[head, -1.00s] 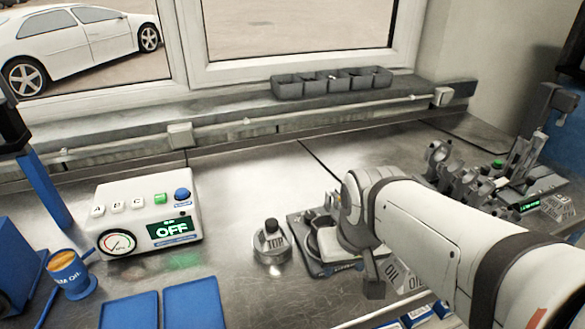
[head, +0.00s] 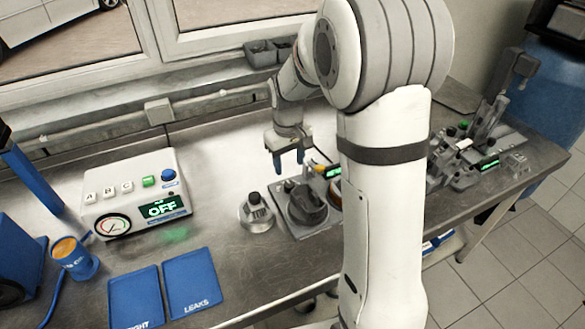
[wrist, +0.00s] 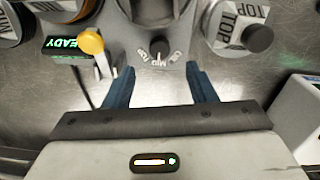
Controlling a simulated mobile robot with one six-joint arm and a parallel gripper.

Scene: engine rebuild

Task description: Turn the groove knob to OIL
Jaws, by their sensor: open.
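The other labels are hard to read. My gripper (head: 288,165) is open with blue fingers, beyond the knob in the head view. In the wrist view the empty gripper (wrist: 160,72) straddles the space in front of the dial, apart from the knob.
A lever with a yellow ball (wrist: 91,43) and a READY display (wrist: 65,42) stand beside the left finger. A piston marked TOP (wrist: 240,25) is at the right. A white box showing OFF (head: 135,195), blue trays (head: 193,283) and an oil cup (head: 75,260) are at the left.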

